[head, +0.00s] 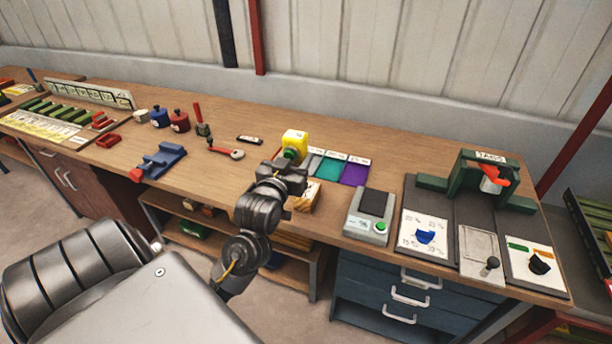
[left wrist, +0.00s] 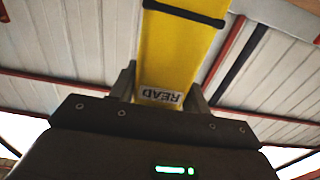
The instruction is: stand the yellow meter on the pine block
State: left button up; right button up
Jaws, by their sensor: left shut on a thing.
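The yellow meter (head: 294,141) is in my left gripper (head: 289,163), near the middle of the bench in the head view. In the left wrist view the meter (left wrist: 182,50) stands between the two fingers (left wrist: 166,88), with a READ label upside down near them and a black band farther out. The gripper is shut on it. The pine block (head: 308,196) is near the bench's front edge, partly hidden by my left gripper and wrist. The meter shows beyond the block, apart from it in the picture; its height over the bench is hard to tell. My right gripper is not in view.
Coloured cards (head: 330,168) lie just right of the meter. A grey scale-like device (head: 368,214) stands right of the block. A green press (head: 483,180) is farther right. A blue vise (head: 160,161) and a red-handled wrench (head: 226,152) lie to the left.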

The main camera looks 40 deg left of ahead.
pick_arm(q)
jog(key=w+a+f+p, duration=0.3)
jog(key=w+f, duration=0.4)
jog(key=f, duration=0.3)
jog(key=shift+w+a+f, duration=0.15)
jog(key=shift+w+a, duration=0.1)
jog(key=shift+w, duration=0.15)
jog(key=shift+f, duration=0.1)
jog(key=shift+f, duration=0.1)
jog(key=o, duration=1.1)
jog(key=shift+o, duration=0.2)
